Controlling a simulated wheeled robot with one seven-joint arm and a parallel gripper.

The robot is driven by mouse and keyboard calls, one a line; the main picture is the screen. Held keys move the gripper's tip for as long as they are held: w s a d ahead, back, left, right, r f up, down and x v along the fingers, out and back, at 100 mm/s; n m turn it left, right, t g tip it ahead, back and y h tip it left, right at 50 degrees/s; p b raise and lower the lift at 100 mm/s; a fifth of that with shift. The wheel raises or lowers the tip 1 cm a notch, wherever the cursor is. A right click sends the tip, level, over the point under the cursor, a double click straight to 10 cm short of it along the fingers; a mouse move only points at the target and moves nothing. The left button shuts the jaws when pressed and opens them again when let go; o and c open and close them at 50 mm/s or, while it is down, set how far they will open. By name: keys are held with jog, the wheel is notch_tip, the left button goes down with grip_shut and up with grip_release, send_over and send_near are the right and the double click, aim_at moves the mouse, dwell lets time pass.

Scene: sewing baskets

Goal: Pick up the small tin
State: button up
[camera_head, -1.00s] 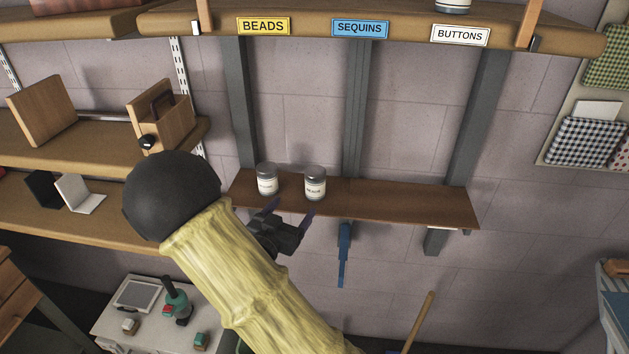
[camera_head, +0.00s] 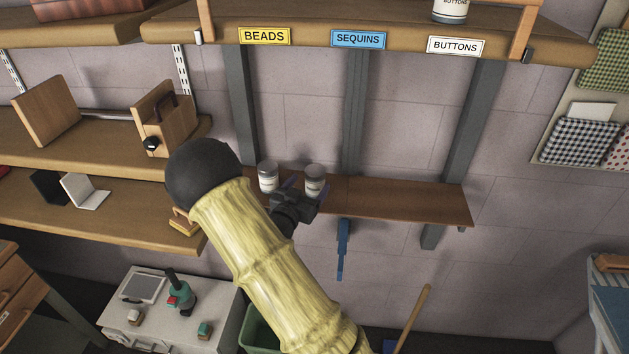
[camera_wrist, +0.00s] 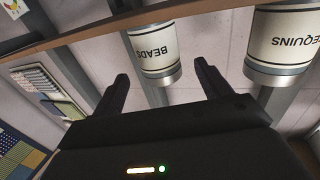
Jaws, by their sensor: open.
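Two small pale tins with grey lids stand on the small brown wall shelf (camera_head: 400,198): a left tin (camera_head: 268,177) and a right tin (camera_head: 313,176). The upside-down wrist view shows a tin marked BEADS (camera_wrist: 153,52), apparently the right one, and a tin marked SEQUINS (camera_wrist: 283,42). My gripper (camera_head: 304,188) is open and empty in front of the right tin, its fingers partly covering that tin's lower part. In the wrist view, the BEADS tin stands ahead, between the line of my fingers (camera_wrist: 160,76). Contact is not visible.
A wide upper shelf (camera_head: 300,22) carries BEADS, SEQUINS and BUTTONS labels, with a tin (camera_head: 452,10) above BUTTONS. Shelves with a wooden caddy (camera_head: 164,120) are at left. The small shelf is clear right of the tins. A blue bracket (camera_head: 342,250) hangs below.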

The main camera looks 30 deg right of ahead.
aim_at(311, 180)
jog(key=shift+w+d+r+p, duration=0.3)
jog(key=shift+d+p, duration=0.05)
jog(key=shift+d, duration=0.05)
jog(key=p+x, duration=0.2)
jog(key=x, duration=0.1)
jog(key=shift+w+r, duration=0.1)
jog(key=shift+r, duration=0.05)
jog(key=shift+w+d+f, duration=0.2)
jog(key=shift+w+d, duration=0.05)
jog(key=shift+d, duration=0.05)
jog(key=c, duration=1.1)
jog(key=shift+r, duration=0.2)
jog(key=shift+c, duration=0.2)
notch_tip(311, 180, up, 10)
jog(key=b, duration=0.3)
jog(key=shift+f, duration=0.15)
